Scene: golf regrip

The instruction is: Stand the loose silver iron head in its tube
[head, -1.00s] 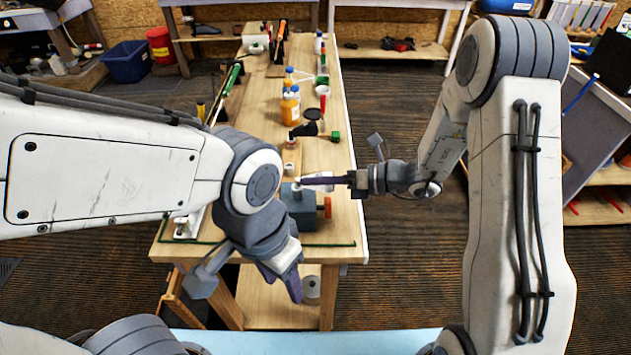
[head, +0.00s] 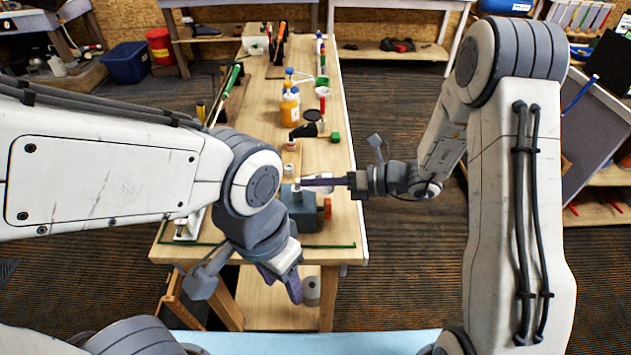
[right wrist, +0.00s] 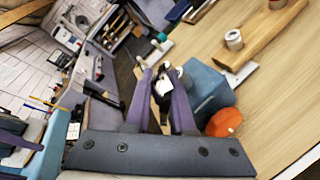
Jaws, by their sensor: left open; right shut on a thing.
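My right gripper (head: 310,183) reaches in from the right, its purple fingers level just above the blue-grey vise (head: 298,212). In the right wrist view its fingers (right wrist: 163,76) are shut on a small silver and dark piece (right wrist: 165,87), which looks like the silver iron head. Most of that piece is hidden by the fingers. A small white round part (head: 297,188) shows at the fingertips over the vise; I cannot tell if it is the tube. My left gripper (head: 284,284) hangs open and empty in front of the bench's near edge, below the vise.
The vise has an orange knob (head: 327,208) on its right; it also shows in the right wrist view (right wrist: 225,122). Bottles (head: 289,108) and a green-handled club (head: 230,78) occupy the bench farther back.

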